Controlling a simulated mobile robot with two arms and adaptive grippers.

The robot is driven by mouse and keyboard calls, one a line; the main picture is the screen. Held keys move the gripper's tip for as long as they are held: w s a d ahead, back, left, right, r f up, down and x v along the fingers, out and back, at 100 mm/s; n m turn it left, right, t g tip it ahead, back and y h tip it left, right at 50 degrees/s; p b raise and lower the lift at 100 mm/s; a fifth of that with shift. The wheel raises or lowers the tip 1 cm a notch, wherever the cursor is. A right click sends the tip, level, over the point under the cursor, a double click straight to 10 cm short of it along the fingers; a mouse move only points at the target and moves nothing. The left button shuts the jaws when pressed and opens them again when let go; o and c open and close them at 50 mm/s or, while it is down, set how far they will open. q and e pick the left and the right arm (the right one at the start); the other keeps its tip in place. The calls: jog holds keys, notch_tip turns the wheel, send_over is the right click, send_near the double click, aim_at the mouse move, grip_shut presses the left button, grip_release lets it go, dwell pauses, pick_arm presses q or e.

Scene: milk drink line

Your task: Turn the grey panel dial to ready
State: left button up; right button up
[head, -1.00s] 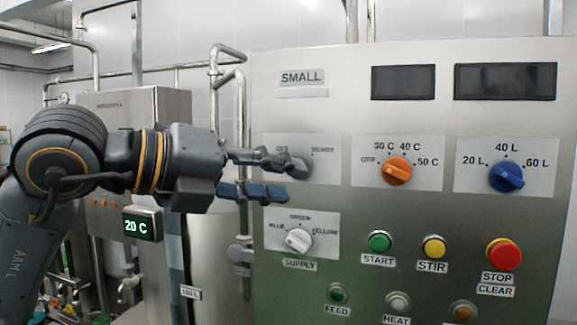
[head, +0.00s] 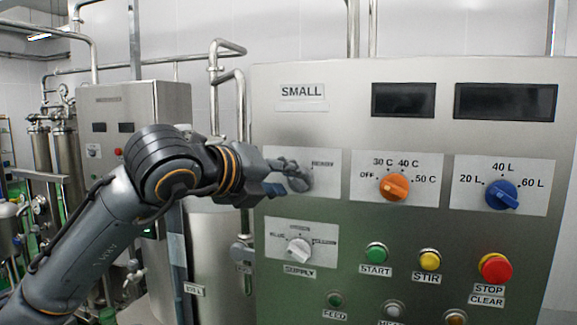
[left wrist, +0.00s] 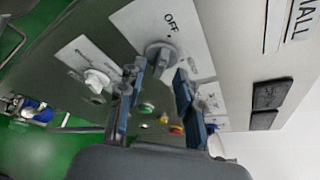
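The grey panel dial (head: 303,181) sits on a white plate at the left of the steel control panel. In the head view my left gripper (head: 281,177) partly covers it and its plate; READY shows at the upper right, small and blurred. In the left wrist view the grey dial (left wrist: 160,54) lies just beyond and between the two fingertips, with the OFF mark beside it. My left gripper (left wrist: 160,70) is open, with a clear gap between its fingers. I cannot tell whether a finger touches the dial or exactly where its pointer aims. My right gripper is not in view.
The white supply dial (head: 299,248) is just below. The orange dial (head: 394,187) and blue dial (head: 502,194) are to the right. Start (head: 376,253), stir (head: 429,259) and stop (head: 495,268) buttons sit lower. Pipes and a steel cabinet (head: 105,105) stand left.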

pick_arm(q)
jog(key=shift+x, duration=0.9)
jog(key=shift+c, duration=0.4)
grip_shut()
